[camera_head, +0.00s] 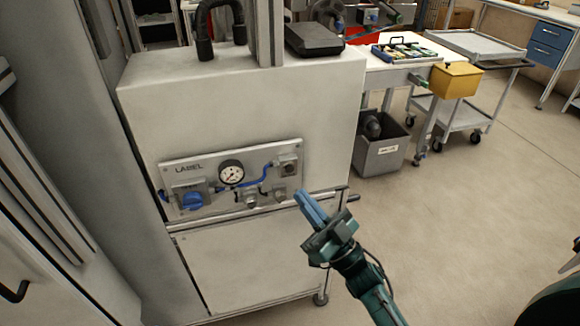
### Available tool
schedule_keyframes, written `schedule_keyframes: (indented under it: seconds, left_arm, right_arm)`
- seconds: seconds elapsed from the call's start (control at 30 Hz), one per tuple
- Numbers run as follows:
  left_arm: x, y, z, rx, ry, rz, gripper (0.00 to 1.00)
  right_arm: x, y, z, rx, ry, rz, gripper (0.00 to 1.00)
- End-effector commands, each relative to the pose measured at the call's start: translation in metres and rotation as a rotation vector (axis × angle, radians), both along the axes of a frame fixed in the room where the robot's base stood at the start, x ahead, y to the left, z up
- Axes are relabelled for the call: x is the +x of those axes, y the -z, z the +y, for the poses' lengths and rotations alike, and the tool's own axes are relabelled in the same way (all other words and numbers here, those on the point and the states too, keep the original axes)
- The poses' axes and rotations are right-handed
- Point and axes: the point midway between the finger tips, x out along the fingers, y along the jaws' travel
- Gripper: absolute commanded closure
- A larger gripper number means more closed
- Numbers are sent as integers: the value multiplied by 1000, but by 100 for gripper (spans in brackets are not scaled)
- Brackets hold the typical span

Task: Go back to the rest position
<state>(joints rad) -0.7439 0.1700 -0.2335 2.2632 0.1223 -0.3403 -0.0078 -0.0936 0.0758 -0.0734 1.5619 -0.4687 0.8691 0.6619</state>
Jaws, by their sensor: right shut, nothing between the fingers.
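My right gripper (311,208) shows in the lower middle of the head view, on a dark green arm coming up from the bottom right. Its blue fingers are shut with nothing between them. They point up and to the left, in front of the right end of a pale machine cabinet (240,105). I cannot tell whether they touch the rail there. My left gripper is not in view.
The cabinet carries a panel (233,202) with a gauge (231,172) and a blue knob (193,200). A cart (470,112) is at the back right. Floor (470,220) is clear to the right.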

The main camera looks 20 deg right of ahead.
Motion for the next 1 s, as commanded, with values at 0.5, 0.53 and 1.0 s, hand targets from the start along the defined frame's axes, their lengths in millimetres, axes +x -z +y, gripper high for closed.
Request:
schedule_keyframes:
  seconds: [0.5,0.53,1.0]
  left_arm:
    - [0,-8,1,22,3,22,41]
    - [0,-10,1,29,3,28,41]
    - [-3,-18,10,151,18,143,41]
  right_arm:
    - [-6,3,-7,-26,104,132,100]
    - [-8,6,-10,-37,137,178,100]
    - [-143,79,-1,-416,264,1056,100]
